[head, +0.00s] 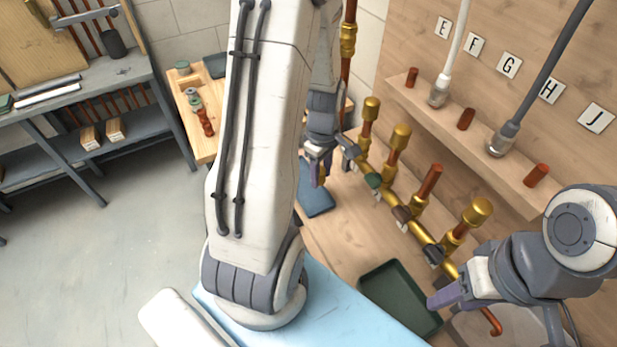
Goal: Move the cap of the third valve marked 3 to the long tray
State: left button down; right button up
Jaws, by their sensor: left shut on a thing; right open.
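A brass pipe carries a row of valves on the wooden bench. Three uprights show brass caps: the far one (371,106), the second (398,137) and the near one (476,211). The third upright from the far end (430,182) shows bare copper with no cap. I cannot read any valve number. My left gripper (318,174) is shut on a small brass cap (322,172), mostly hidden by the fingers, above a blue-grey tray (316,200). A dark green tray (390,290) lies nearer. My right gripper (440,297) is open beside the green tray, apart from the valves.
A wooden ledge (455,135) with copper stubs and two hoses runs along the wall below letter cards (509,65). My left arm hides part of the bench. A side table (207,150) with fittings and grey shelving (75,120) stand at left. Bare floor lies between.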

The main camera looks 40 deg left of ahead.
pick_arm(q)
send_over(307, 187)
notch_tip(307, 187, down, 3)
jog(key=shift+f, duration=0.1)
jog(key=shift+f+p, duration=0.45)
jog(key=shift+f, duration=1.6)
jog(key=shift+f, duration=0.1)
jog(key=shift+f, duration=0.15)
jog(key=c, duration=0.7)
grip_release()
notch_tip(307, 187, up, 13)
jog(key=shift+a+f, duration=0.1)
jog(key=shift+f, duration=0.1)
